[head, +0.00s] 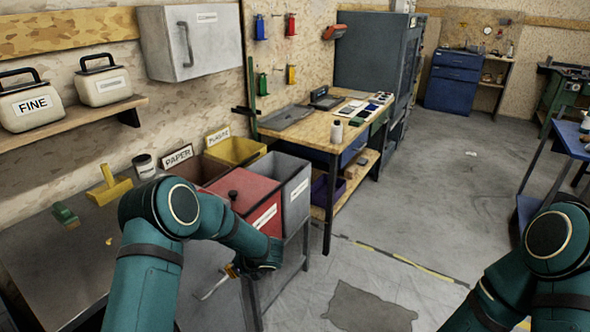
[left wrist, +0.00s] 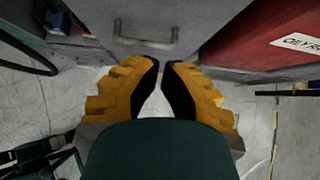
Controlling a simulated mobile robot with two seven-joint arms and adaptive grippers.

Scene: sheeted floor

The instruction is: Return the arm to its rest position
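My left arm (head: 160,235) comes in from the lower left and bends over the front of the worktop. Its gripper (head: 231,270) hangs low by the grey front beneath the bench edge, partly hidden by my wrist. In the left wrist view the yellow ribbed fingers (left wrist: 160,66) have their tips nearly together, with nothing held between them. A grey drawer handle (left wrist: 145,40) lies just beyond the tips; the fingers appear apart from it. My right arm (head: 540,265) is at the lower right, folded; its gripper is out of view.
A red lidded bin (head: 244,188) and grey bin (head: 292,183) stand close beside my left forearm. A wooden workbench (head: 318,126) stands beyond. Open floor (head: 430,220) lies to the right.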

